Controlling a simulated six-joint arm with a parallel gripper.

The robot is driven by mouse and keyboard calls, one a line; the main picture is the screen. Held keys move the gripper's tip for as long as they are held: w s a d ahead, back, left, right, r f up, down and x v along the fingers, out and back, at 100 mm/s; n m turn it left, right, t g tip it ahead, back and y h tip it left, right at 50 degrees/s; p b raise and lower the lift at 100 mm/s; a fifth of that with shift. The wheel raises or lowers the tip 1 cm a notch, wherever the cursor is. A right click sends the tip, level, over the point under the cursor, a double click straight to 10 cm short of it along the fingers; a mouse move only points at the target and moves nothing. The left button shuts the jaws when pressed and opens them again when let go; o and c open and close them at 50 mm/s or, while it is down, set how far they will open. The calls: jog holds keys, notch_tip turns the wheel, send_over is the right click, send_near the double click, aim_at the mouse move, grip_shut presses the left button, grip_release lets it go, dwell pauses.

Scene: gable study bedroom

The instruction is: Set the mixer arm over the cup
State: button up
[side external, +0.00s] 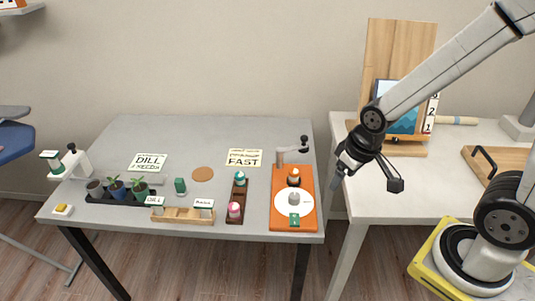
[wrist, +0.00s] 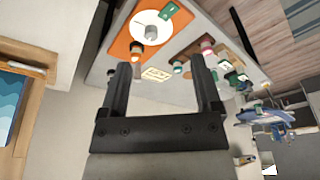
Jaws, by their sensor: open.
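An orange board (side external: 293,226) lies at the right side of the grey table, with a white disc (side external: 281,207) on it. At its back a grey post carries a short arm with a black knob (side external: 304,138), which looks like the mixer arm and points right. A small orange-and-white cup-like item (side external: 293,176) stands in front of the post; I cannot tell if it is the cup. A grey piece stands on the disc, with a green tag in front. My gripper (side external: 338,180) is open and empty, right of the board and apart from it. The wrist view shows both fingers (wrist: 161,80) spread and the orange board (wrist: 119,44).
A dark rack (side external: 235,213) with capped items stands left of the board. Farther left are potted plants (side external: 115,188), a wooden holder (side external: 181,216) and a white device with a black knob (side external: 72,147). A white side table with a leaning wooden board (side external: 393,50) stands right.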

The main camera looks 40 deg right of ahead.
jog(key=w+d, duration=0.3)
jog(key=w, duration=0.7)
jog(key=n+g, duration=0.2)
send_near(304, 137)
jog(key=shift+a+f, duration=0.2)
jog(key=shift+a, duration=0.15)
jog(key=shift+w+d+f+g, duration=0.25)
jog(key=shift+d+g, duration=0.05)
jog(key=shift+d, duration=0.2)
jog(key=shift+f, duration=0.2)
jog(key=shift+f, duration=3.75)
grip_shut()
